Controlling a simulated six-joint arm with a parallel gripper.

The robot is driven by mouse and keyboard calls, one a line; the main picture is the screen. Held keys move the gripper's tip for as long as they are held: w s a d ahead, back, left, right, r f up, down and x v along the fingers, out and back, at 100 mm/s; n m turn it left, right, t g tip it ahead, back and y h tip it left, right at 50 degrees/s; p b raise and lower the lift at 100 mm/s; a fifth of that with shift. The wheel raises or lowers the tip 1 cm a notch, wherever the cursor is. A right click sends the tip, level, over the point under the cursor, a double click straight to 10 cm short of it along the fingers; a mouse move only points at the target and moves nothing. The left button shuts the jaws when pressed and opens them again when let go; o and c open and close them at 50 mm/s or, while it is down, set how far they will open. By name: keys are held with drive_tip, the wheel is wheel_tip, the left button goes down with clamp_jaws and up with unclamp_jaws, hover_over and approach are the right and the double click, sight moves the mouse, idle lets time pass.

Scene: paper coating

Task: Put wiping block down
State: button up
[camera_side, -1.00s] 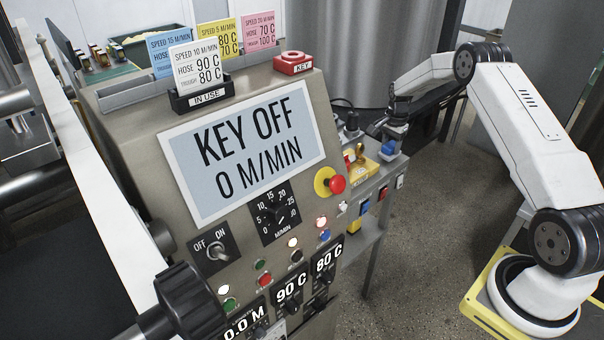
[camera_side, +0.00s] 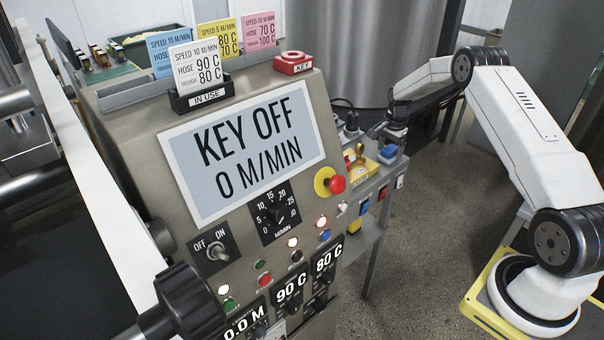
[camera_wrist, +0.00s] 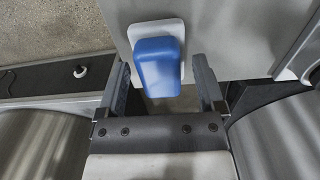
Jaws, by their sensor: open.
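The wiping block is blue; in the wrist view the wiping block (camera_wrist: 158,68) rests on a white pad (camera_wrist: 178,27) on a grey surface. My gripper (camera_wrist: 168,75) is open, with one finger on each side of the block and a visible gap to both. In the side view the block (camera_side: 388,152) shows as a small blue shape on the side shelf, right of the yellow tray. My gripper (camera_side: 380,132) is just above and beside it there, and its fingertips are too small to make out.
A yellow tray (camera_side: 364,172) with brass and red items stands beside the block. The control panel (camera_side: 245,150) reads KEY OFF and 0 M/MIN. A red KEY holder (camera_side: 293,64) sits on top of the console.

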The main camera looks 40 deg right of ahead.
sight(390, 148)
drive_tip(key=shift+r, duration=0.1)
wheel_tip(390, 148, up, 12)
idle(0.6)
idle(0.5)
